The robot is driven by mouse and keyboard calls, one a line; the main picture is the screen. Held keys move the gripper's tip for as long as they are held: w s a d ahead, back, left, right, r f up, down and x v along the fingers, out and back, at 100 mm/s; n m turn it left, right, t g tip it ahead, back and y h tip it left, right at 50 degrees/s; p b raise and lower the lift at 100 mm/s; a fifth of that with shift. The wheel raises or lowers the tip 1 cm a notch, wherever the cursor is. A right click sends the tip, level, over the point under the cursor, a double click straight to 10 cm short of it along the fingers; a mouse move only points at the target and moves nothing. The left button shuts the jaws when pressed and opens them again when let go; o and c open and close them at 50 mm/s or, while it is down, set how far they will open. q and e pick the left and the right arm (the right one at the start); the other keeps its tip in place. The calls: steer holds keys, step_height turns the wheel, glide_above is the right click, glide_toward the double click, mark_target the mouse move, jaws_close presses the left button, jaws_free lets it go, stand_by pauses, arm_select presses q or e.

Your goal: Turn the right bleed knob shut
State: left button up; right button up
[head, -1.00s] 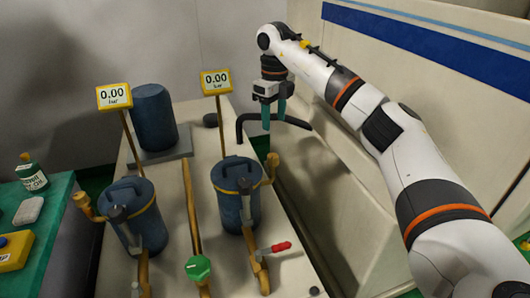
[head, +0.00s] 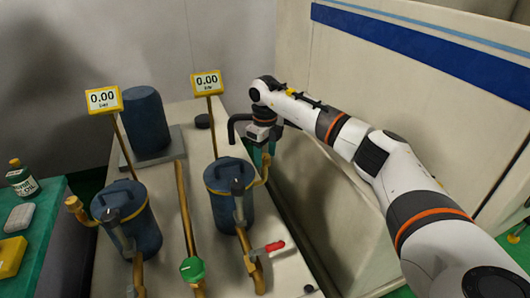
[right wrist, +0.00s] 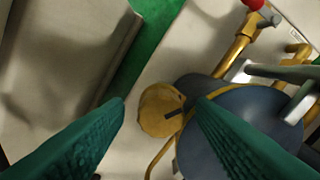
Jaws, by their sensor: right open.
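The right bleed knob (head: 264,160) is a brass knob on a short side pipe of the right blue canister (head: 229,205). In the right wrist view the knob (right wrist: 158,112) is a round brass head with a dark mark near its edge. My right gripper (head: 263,152) is open, pointing down just above the knob. In the wrist view its teal fingers (right wrist: 163,106) stand on either side of the knob, with no clear contact; how far the tips are above it I cannot tell. My left gripper is out of view.
A left canister (head: 128,222) has its own brass knob (head: 75,205). Gauges (head: 207,82) reading 0.00 stand on posts behind. A red-handled valve (head: 274,246) and green knob (head: 192,269) are in front. The pale machine wall (head: 330,190) is close on the right.

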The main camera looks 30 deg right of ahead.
steer(key=c, duration=1)
steer(key=shift+r+m+p, duration=0.15)
steer(key=shift+m+p, duration=0.5)
steer(key=shift+m, duration=0.35)
steer(key=m+p, duration=0.1)
steer(key=m, duration=0.2)
steer(key=shift+m+p, duration=0.3)
steer(key=m+p, duration=0.1)
steer(key=m, duration=0.2)
steer(key=shift+m+p, duration=0.7)
steer(key=shift+m, duration=0.9)
